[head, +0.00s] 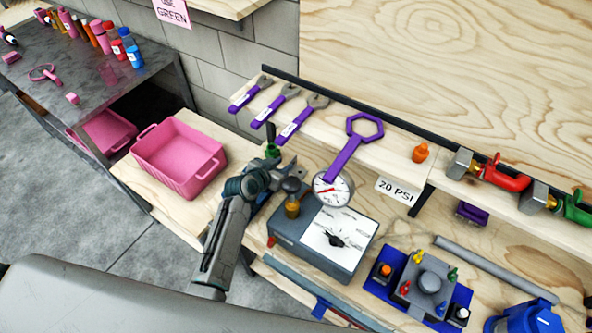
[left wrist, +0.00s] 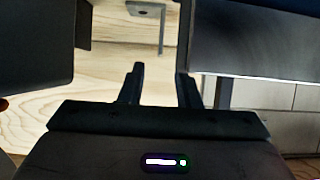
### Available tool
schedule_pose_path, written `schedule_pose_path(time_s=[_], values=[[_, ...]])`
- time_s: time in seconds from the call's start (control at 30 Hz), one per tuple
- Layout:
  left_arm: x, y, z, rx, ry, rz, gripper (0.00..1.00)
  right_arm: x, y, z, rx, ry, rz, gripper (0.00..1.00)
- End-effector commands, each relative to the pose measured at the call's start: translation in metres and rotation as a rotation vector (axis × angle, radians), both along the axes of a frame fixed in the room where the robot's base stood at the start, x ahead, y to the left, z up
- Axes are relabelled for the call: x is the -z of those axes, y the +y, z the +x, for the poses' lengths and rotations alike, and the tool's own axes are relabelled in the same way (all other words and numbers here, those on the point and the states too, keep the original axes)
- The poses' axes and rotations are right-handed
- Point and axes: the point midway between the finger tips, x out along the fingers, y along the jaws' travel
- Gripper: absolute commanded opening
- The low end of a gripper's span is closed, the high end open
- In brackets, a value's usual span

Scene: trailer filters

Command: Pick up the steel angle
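My left gripper (head: 284,176) is over the bench between the pink bin and the gauge box in the head view. In the left wrist view its two fingers (left wrist: 160,80) stand apart with nothing visible between them. A small grey L-shaped metal piece (left wrist: 150,14) shows beyond the fingers, at the top of that view against pale wood, apart from the gripper. It looks like the steel angle, but I cannot be sure. I cannot pick it out in the head view, where my arm covers part of the bench. My right gripper is not in view.
A pink bin (head: 168,168) stands left of my arm. A gauge box (head: 300,255) is close on the right. Purple-handled wrenches (head: 273,114) lie on the shelf above. A long grey bar (head: 495,268) lies at the right, behind a blue fixture (head: 378,280).

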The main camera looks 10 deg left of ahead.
Motion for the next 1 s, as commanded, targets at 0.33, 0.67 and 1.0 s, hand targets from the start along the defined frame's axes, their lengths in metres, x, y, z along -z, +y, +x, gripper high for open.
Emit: schedule_pose_path(time_s=[0.33,0.67,1.0], values=[[0.025,-0.016,0.037,0.000,0.000,-0.002,0.30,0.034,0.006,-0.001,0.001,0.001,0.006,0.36],[0.024,-0.017,0.042,0.000,0.000,0.000,0.30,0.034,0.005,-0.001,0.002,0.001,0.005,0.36],[0.024,-0.017,0.042,0.000,0.000,0.000,0.00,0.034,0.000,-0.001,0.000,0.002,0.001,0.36]])
